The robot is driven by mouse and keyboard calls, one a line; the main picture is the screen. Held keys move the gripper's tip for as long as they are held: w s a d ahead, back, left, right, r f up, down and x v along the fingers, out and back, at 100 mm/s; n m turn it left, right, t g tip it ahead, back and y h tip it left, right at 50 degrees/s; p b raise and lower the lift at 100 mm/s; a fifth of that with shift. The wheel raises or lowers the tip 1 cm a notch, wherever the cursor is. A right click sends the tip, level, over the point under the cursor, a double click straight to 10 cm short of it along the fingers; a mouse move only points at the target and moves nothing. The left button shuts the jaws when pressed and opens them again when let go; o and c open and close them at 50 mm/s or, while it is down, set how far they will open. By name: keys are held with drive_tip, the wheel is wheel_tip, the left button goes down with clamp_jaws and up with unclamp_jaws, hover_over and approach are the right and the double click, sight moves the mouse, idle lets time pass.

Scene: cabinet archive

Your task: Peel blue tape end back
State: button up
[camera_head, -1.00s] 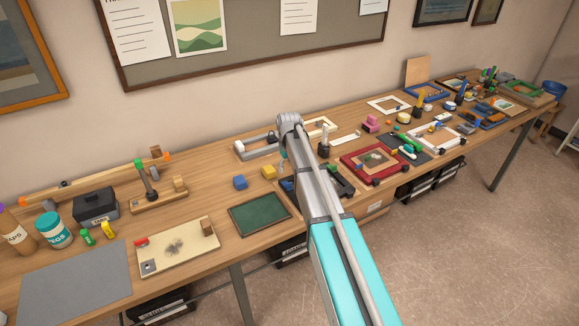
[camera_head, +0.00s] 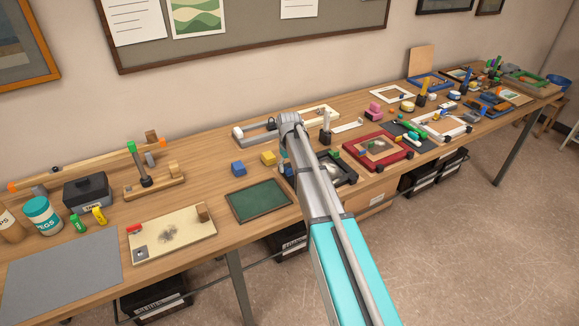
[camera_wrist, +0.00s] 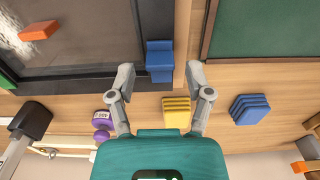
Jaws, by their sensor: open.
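A blue tape piece (camera_wrist: 159,61) lies over the rim of a dark frame (camera_wrist: 90,78) in the wrist view. My gripper (camera_wrist: 160,74) is open, with one finger on each side of the blue piece and a gap beside each. I cannot tell how high the fingertips are above it. The dark frame also shows in the head view (camera_head: 342,172), partly behind my arm. My gripper and the blue tape cannot be made out in the head view.
A yellow block stack (camera_wrist: 176,112) and a blue block stack (camera_wrist: 250,108) stand close to my fingers. A green board (camera_wrist: 264,30) lies beside the frame. An orange piece (camera_wrist: 38,30) is on the frame's panel. A red frame (camera_head: 377,153) is farther right.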

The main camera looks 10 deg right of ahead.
drive_tip(key=shift+f, duration=0.1)
drive_tip(key=shift+f, duration=0.3)
idle(0.5)
drive_tip(key=c, duration=0.8)
